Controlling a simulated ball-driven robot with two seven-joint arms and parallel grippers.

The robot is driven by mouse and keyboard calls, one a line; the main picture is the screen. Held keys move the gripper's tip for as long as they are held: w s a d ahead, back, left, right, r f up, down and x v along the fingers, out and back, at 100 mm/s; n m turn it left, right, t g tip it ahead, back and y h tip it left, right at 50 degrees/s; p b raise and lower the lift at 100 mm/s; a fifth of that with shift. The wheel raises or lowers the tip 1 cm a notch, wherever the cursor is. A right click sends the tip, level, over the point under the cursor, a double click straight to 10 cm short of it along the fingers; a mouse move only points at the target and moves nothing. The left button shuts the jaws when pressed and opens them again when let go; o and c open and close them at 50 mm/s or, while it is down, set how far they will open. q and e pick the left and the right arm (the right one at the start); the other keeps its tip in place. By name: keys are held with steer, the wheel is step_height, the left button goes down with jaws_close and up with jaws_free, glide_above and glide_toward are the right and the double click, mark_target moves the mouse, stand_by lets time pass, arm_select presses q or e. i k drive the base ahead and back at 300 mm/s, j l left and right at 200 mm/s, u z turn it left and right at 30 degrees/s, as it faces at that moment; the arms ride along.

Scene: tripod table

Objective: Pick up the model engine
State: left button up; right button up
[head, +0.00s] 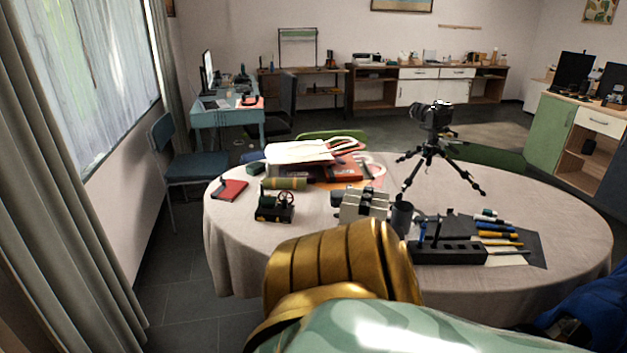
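The model engine (274,207) stands upright on the round table's left part, near its front left edge. It is small and dark, with a green base, brass-coloured details and a spoked flywheel on its right side. It is in plain view and nothing touches it from above. Neither of my grippers shows in the head view. A large gold and pale green body part, which looks like mine, fills the lower middle and hides part of the table's front edge.
The round table (560,215) has a pale cloth. Behind the engine lie a rolled green item (284,183), a red book (229,189) and a pile with a white bag (300,151). To the right are a metal box (364,205), a dark cup (402,219), a black holder (447,253) and a camera tripod (432,150).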

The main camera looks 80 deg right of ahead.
mark_target(268, 206)
steer(key=z, duration=0.4)
steer(key=l+z, duration=0.1)
steer(key=z, duration=0.75)
steer(key=l+z, duration=0.1)
steer(key=z, duration=1.15)
steer(key=j+z, duration=0.15)
steer(key=z, duration=0.25)
steer(key=j+z, duration=0.15)
steer(key=z, duration=0.2)
steer(key=j+z, duration=0.2)
steer(key=z, duration=0.2)
steer(key=j+z, duration=0.15)
steer(key=z, duration=0.2)
